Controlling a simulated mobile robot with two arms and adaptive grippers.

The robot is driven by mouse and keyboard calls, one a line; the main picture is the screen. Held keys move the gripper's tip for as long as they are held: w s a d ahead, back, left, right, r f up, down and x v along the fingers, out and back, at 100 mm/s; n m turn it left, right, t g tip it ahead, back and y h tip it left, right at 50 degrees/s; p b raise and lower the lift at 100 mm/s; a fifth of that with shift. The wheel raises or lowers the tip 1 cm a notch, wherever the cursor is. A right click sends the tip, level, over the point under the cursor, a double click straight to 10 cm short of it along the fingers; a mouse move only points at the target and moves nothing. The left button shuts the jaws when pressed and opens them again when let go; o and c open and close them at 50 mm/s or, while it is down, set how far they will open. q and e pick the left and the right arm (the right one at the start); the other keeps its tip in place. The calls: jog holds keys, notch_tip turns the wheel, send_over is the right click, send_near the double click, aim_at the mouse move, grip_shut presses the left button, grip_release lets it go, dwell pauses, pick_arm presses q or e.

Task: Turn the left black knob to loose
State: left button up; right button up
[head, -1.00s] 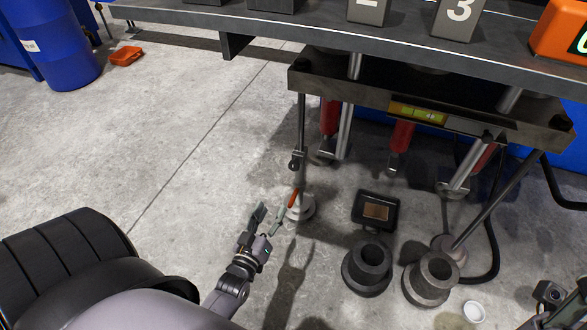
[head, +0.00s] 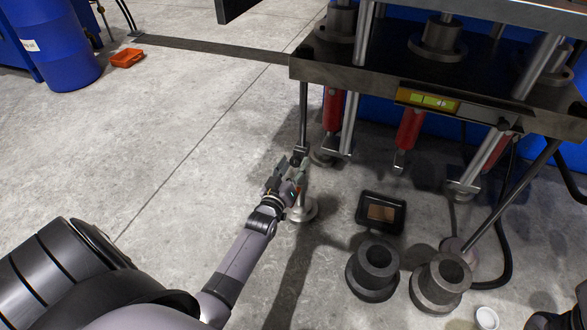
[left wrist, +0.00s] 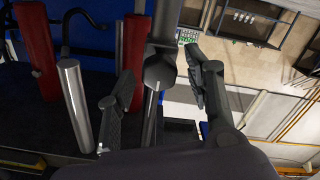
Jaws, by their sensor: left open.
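The left black knob (head: 299,151) is a small dark clamp-like piece on the thin rod at the press's left leg, below the dark plate. My left gripper (head: 290,168) is right at it in the head view, fingers pointing up toward it. In the left wrist view a dark rounded knob (left wrist: 160,70) shows between the two spread fingers of my left gripper (left wrist: 163,88). In the head view the gripper partly hides the leg and knob. My right gripper is not clearly in view.
The dark press plate (head: 360,88) with a yellow level (head: 428,100) is above. Red cylinders (head: 409,128) hang below it. A small black box (head: 381,212) and two flanged cylinders (head: 372,268) stand on the floor to the right.

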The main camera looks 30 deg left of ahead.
pick_arm(q)
jog(key=shift+w, duration=0.15)
jog(key=shift+c, duration=0.2)
grip_shut()
dwell(0.4)
